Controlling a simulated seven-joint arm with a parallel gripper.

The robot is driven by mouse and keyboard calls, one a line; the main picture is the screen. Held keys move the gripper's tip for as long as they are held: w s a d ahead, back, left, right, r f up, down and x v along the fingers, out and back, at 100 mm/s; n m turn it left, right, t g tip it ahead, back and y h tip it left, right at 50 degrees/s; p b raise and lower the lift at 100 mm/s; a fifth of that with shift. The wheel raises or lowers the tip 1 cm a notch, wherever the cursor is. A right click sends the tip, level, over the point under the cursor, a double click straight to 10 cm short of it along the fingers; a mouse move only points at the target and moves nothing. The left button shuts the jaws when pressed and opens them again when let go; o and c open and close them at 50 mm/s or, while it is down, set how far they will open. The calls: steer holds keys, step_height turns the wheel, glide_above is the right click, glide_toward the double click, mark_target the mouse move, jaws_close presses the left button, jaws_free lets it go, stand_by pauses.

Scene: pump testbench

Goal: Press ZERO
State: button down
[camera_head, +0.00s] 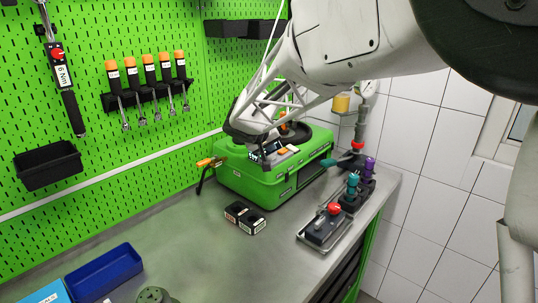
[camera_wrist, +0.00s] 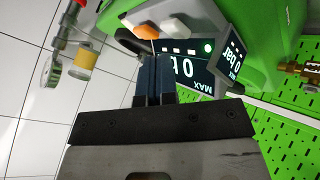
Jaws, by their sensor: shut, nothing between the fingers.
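The green pump tester (camera_head: 268,187) stands on the bench against the wall. An orange button (camera_wrist: 142,31) and a pale button (camera_wrist: 173,25) sit just beyond the display; I cannot read a ZERO label on either. My gripper (camera_wrist: 154,56) is shut and empty. In the wrist view its fingertips cover part of the display's edge, just short of the orange button; I cannot tell whether they touch. In the head view my arm hides the fingertips.
A black tray with a red-topped part (camera_head: 333,208) and coloured valves (camera_head: 352,182) stand to the right. A blue bin (camera_head: 105,273) sits at the near left. The bench between is mostly clear.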

mark_target(271, 157)
stand_by(0.3)
steer(key=shift+r, duration=2.5)
steer(key=shift+s+d, duration=0.2)
steer(key=shift+s, duration=0.05)
steer(key=s+d+m+g+y, duration=0.15)
steer(key=s+d, duration=0.45)
steer(key=s, duration=0.6)
steer(key=s+d+g, duration=0.2)
steer(key=s+d, duration=0.3)
steer(key=s, duration=0.6)
steer(key=s+f+g+y, duration=0.1)
steer(key=s+f, duration=0.2)
steer(key=s, duration=0.7)
steer(key=s+d+f+m+y, duration=0.1)
steer(key=s+f+y, duration=0.1)
steer(key=s, duration=0.9)
steer(key=shift+s+d+f+g, duration=0.15)
steer(key=shift+d+f+g, duration=0.2)
steer(key=shift+f, duration=0.1)
